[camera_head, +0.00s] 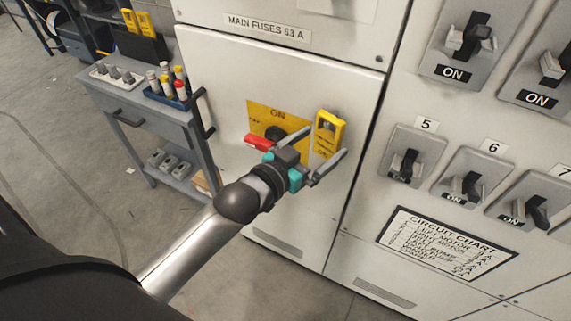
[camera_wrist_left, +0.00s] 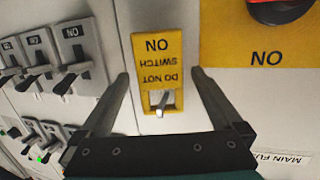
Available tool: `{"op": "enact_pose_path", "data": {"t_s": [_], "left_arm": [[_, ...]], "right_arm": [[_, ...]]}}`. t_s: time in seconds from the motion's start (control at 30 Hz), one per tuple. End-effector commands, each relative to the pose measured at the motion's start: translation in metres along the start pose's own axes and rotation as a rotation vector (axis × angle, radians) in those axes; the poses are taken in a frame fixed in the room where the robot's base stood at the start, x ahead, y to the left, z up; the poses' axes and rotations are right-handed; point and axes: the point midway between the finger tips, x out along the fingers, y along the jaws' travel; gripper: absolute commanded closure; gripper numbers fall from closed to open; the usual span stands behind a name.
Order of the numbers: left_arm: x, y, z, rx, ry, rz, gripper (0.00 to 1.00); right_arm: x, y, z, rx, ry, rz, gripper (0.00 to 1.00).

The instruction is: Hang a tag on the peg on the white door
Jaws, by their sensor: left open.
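A yellow tag (camera_head: 328,142) is against the white door (camera_head: 225,75), to the right of the yellow switch plate (camera_head: 262,115). The left wrist view shows this tag (camera_wrist_left: 158,55) upside down, reading "DO NOT SWITCH ON". A metal peg (camera_wrist_left: 161,103) shows at its hole end, and the tag appears to hang on it. My left gripper (camera_head: 325,148) is open at the tag. In the left wrist view its fingers (camera_wrist_left: 160,76) stand on either side of the tag with gaps. My right gripper is not in view.
A red handle (camera_head: 258,142) sticks out at the switch plate, close to my left gripper. A grey cart (camera_head: 150,118) with more yellow tags (camera_head: 138,21) stands at the left. Breaker switches (camera_head: 405,160) fill the panel at the right.

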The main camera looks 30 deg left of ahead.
Motion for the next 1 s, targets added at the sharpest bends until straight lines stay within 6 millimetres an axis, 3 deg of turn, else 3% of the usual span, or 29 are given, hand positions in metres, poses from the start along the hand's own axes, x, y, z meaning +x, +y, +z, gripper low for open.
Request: {"op": "enact_pose_path", "data": {"t_s": [0.6,1.0], "left_arm": [[-0.095,0.0,0.001,0.001,-0.003,0.001,0.0],[-0.129,0.0,0.0,0.001,0.0,0.001,0.0]], "right_arm": [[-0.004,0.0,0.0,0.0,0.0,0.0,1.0],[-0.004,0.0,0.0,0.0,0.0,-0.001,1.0]]}}
